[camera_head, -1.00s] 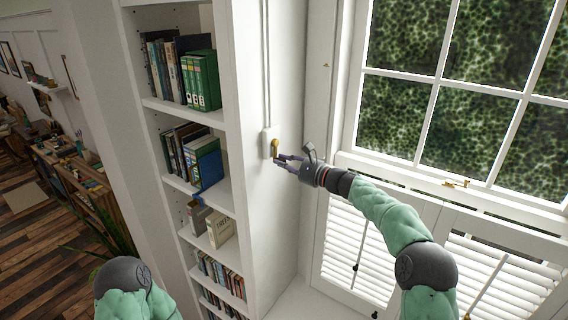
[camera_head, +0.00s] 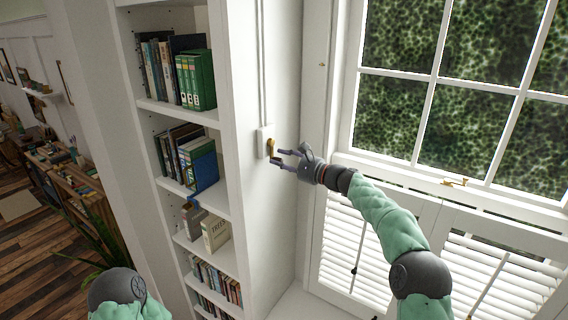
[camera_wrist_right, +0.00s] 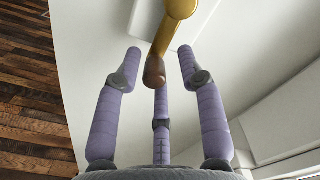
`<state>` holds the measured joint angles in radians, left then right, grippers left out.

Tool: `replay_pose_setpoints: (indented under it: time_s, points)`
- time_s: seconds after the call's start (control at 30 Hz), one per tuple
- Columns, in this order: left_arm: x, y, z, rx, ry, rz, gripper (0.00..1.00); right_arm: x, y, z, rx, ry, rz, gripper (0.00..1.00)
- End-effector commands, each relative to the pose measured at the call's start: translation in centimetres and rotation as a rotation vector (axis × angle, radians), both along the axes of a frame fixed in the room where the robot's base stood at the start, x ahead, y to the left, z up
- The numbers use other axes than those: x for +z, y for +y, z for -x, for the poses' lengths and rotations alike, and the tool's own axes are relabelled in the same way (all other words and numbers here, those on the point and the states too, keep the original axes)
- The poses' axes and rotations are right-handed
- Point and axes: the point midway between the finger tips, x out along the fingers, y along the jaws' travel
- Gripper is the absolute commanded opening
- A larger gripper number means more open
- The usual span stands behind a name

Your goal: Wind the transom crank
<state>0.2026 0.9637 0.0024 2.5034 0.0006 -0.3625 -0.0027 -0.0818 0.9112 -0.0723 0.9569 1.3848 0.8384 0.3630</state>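The transom crank (camera_head: 270,147) is a small brass handle on a white housing (camera_head: 262,137) on the side of the white bookcase. In the right wrist view the brass crank arm (camera_wrist_right: 172,22) comes down from the top and ends in a brown knob (camera_wrist_right: 154,72). My right gripper (camera_head: 279,156) is open just right of the crank. In the wrist view its purple fingers are spread, with the knob between the two outer fingertips and overlapping the tip of the middle one. I cannot tell whether they touch. My left gripper is out of view.
A bookcase (camera_head: 250,225) with several shelves of books stands left of the crank. A paned window (camera_head: 430,85) and white louvred shutters (camera_head: 350,235) are on the right. A thin white rod (camera_head: 263,60) runs up from the housing.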

Motion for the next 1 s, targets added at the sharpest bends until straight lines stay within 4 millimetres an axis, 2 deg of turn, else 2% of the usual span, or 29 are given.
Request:
replay_pose_setpoints:
  time_s: [0.3,0.47,0.67,1.0]
  points:
    - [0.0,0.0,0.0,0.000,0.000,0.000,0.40,-0.1,0.1,0.1,0.003,0.002,0.000,0.43]
    - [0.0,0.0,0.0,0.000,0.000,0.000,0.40,0.0,-0.8,0.6,0.001,0.003,-0.001,0.43]
    - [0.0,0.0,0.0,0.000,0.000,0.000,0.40,0.0,-3.3,2.2,-0.002,0.002,0.000,0.43]
    - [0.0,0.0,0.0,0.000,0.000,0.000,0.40,-0.1,-8.6,5.5,-0.007,0.003,-0.001,0.43]
